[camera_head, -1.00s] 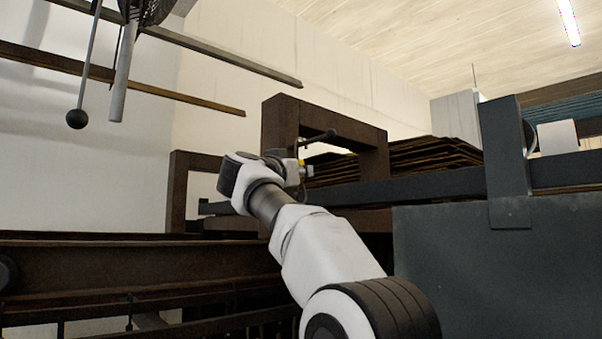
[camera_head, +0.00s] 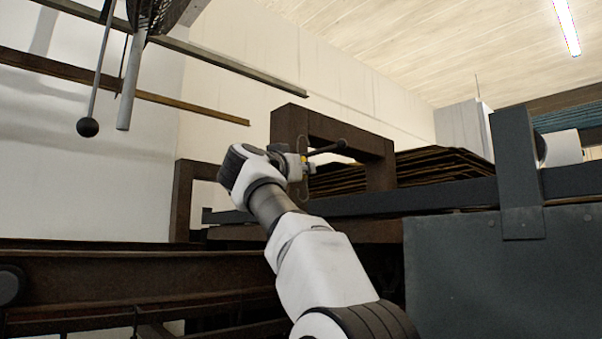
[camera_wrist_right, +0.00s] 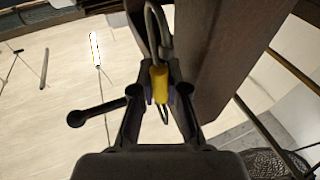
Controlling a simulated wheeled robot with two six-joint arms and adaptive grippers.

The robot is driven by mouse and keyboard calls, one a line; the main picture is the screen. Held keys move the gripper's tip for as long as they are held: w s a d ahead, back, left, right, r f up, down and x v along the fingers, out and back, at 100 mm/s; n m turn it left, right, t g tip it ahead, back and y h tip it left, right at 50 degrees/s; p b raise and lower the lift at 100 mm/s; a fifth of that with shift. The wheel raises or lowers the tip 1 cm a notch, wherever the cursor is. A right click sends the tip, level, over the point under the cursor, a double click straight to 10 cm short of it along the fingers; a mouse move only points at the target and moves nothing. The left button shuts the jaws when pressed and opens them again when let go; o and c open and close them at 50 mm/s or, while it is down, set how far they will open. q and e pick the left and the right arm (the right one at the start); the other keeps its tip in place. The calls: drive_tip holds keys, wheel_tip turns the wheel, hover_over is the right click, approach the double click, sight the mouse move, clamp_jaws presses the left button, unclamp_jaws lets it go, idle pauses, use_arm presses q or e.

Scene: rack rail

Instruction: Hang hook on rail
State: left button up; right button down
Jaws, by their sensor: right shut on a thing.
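My right gripper (camera_head: 300,165) is in the middle of the head view, in front of the brown frame. It is shut on the hook (camera_head: 304,158), whose yellow middle shows beside the fingers. In the right wrist view, the gripper (camera_wrist_right: 160,92) has its fingers on both sides of the yellow part of the hook (camera_wrist_right: 160,85). The hook's grey curved metal end points up, away from the palm. A long rail (camera_head: 225,67) runs across the upper left of the head view, with a second, rusty rail (camera_head: 190,106) lower down. The hook is apart from both. My left gripper is out of view.
A brown frame (camera_head: 290,125) stands close behind the gripper; its beam (camera_wrist_right: 215,65) is beside the hook. A dark ball-ended rod (camera_head: 340,144) sticks out there. A ball-ended rod (camera_head: 88,127) and grey tube (camera_head: 130,85) hang at upper left. A dark panel (camera_head: 500,275) fills lower right.

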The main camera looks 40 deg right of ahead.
drive_tip(key=shift+s+d, duration=0.15)
drive_tip(key=shift+d, duration=0.05)
drive_tip(key=shift+s+a, duration=0.2)
drive_tip(key=shift+a, duration=3.35)
drive_tip(key=s+a+f+b, duration=0.1)
drive_tip(key=s+f+b, duration=0.2)
drive_tip(key=s+b, duration=0.6)
drive_tip(key=s, duration=0.4)
drive_tip(key=shift+s+a+b, duration=0.3)
drive_tip(key=shift+a+b, duration=0.05)
drive_tip(key=shift+a, duration=0.05)
drive_tip(key=shift+w, duration=0.1)
